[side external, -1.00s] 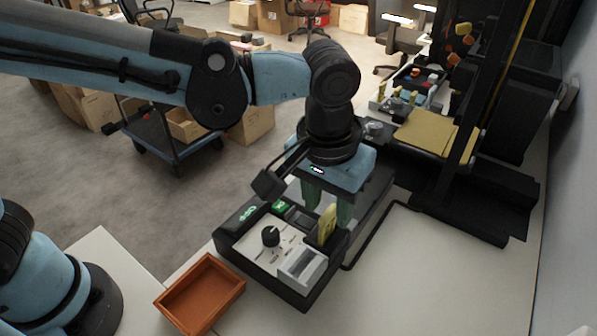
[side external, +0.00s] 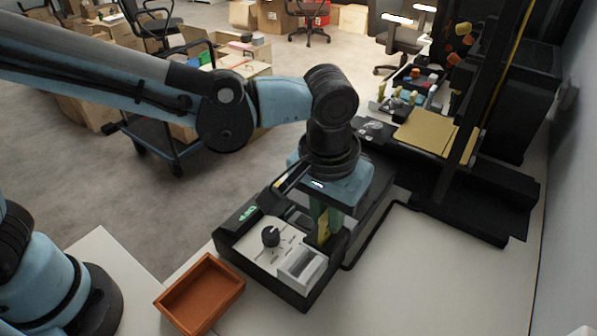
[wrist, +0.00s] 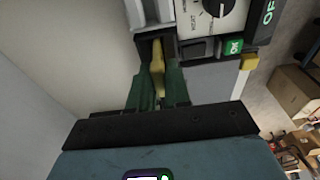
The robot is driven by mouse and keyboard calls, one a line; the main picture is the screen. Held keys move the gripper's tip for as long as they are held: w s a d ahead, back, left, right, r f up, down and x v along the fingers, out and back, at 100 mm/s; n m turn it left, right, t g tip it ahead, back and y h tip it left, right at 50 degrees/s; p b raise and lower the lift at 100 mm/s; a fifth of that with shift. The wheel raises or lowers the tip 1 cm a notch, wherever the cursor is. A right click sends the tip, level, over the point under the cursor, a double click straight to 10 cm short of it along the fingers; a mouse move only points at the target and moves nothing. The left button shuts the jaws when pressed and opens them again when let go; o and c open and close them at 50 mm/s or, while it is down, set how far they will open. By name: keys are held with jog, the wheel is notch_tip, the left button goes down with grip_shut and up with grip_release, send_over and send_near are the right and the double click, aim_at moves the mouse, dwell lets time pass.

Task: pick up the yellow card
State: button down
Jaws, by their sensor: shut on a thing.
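The yellow card (side external: 323,229) stands upright at the black and white machine (side external: 262,250), near its right side. It also shows edge-on between green fingers in the wrist view (wrist: 157,58). My gripper (side external: 327,222) is above the machine, pointing down, with its green fingers shut on the card. In the wrist view my gripper (wrist: 158,75) has a finger on each side of the card. The fingers hide part of the card. I cannot tell whether its lower end is still inside the machine.
An empty orange-brown tray (side external: 200,296) lies left of the machine on the white table (side external: 415,290). A black frame (side external: 485,200) and a flat yellow plate (side external: 425,132) stand behind to the right. A black dial (side external: 270,237) sits on the machine top. The front-right table is clear.

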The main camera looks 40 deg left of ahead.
jog(key=shift+r, duration=0.8)
notch_tip(320, 180, up, 2)
jog(key=shift+r, duration=0.15)
jog(key=s+d+r, duration=0.4)
jog(key=s+r, duration=0.3)
jog(key=s, duration=0.4)
jog(key=w+a+f, duration=0.4)
jog(key=f, duration=0.3)
jog(key=shift+w+f, duration=0.15)
jog(key=shift+w, duration=0.2)
jog(key=shift+f, duration=0.25)
jog(key=shift+f, duration=1.05)
